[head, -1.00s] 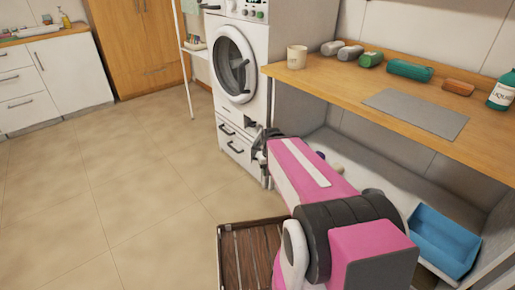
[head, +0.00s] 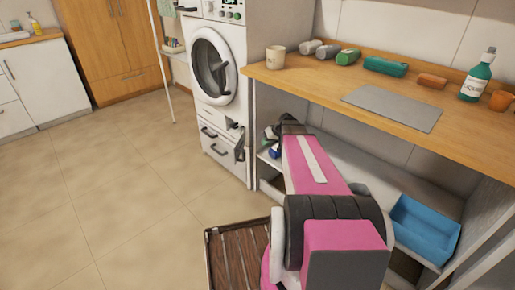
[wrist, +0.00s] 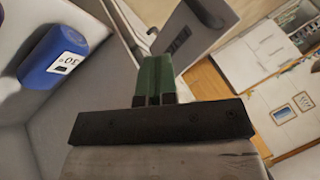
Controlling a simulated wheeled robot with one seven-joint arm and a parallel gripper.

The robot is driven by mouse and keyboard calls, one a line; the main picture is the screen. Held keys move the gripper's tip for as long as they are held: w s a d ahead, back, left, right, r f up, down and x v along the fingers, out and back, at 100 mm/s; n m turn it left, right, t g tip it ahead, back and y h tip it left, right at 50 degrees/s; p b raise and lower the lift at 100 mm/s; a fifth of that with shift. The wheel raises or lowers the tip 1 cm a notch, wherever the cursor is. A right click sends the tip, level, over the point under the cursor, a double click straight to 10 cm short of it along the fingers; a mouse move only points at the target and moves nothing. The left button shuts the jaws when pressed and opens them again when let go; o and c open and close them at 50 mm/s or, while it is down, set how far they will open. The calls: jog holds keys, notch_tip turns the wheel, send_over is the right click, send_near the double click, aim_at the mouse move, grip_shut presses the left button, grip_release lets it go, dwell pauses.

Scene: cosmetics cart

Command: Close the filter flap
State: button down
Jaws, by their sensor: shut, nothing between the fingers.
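The filter flap (head: 239,146) is a small pale panel low on the front of the washing machine (head: 212,65). It stands out from the front, open, beside a dark opening. In the wrist view a pale panel with a dark slot (wrist: 192,32), which looks like the flap, is just beyond my fingertips. My gripper (wrist: 155,64) has green fingers closed together with nothing between them. Whether they touch the panel I cannot tell. In the head view my arm points to the bench's left end, right of the flap, and the fingers cannot be made out.
A wooden bench (head: 400,115) holds a mug, several bottles and a grey mat. Below it, a shelf carries a blue bin (head: 425,230) and bottles; a blue bottle (wrist: 65,58) is close in the wrist view. A brown slatted crate (head: 235,255) stands on the floor. The left floor is clear.

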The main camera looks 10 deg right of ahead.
jog(key=w+a+f, duration=0.2)
jog(key=a+f, duration=0.5)
jog(key=a, duration=0.1)
jog(key=shift+w+a+f, duration=0.2)
jog(key=shift+w+a, duration=0.05)
jog(key=shift+a, duration=0.2)
